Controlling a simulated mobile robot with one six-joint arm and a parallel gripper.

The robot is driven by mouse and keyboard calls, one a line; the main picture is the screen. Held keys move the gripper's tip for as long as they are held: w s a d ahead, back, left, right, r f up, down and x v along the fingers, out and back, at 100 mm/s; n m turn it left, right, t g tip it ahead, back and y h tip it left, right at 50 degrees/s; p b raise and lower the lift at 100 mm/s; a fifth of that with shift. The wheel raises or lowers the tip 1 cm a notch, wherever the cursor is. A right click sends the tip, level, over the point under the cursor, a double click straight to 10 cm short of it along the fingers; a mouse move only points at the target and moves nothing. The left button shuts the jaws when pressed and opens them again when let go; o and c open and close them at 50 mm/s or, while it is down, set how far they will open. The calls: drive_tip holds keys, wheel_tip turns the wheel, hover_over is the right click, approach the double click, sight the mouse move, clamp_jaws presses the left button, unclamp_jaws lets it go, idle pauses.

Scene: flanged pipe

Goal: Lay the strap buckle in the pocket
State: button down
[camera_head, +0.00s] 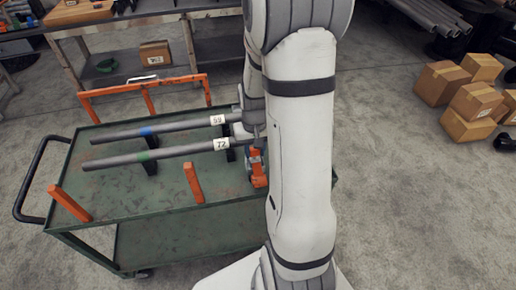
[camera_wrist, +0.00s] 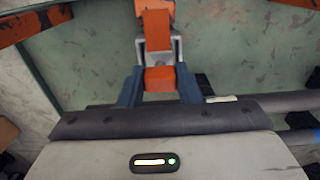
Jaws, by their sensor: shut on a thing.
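The strap buckle (camera_wrist: 143,54) is a grey metal frame with orange strap running through it, seen in the wrist view. My gripper (camera_wrist: 158,82) is shut on it, with a blue finger on each side. The orange strap extends away from the buckle toward the top of the picture. In the head view, the orange part of the strap buckle (camera_head: 258,180) shows at the right part of the green cart (camera_head: 190,180), beside my arm, which hides much of that end. I cannot make out the pocket in either view.
Two grey flanged pipes, labelled 59 (camera_head: 180,127) and 72 (camera_head: 180,153), lie on black supports on the cart. Orange posts (camera_head: 194,182) and an orange rail (camera_head: 140,90) stand at its edges. Cardboard boxes (camera_head: 470,102) sit on the floor at right.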

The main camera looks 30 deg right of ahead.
drive_tip(key=shift+f+b, duration=0.45)
drive_tip(key=shift+f, duration=0.1)
drive_tip(key=c, duration=1)
unclamp_jaws()
drive_tip(key=shift+o, duration=0.2)
drive_tip(key=shift+r, duration=0.15)
wheel_tip(320, 180, up, 8)
drive_tip(key=shift+f, duration=0.2)
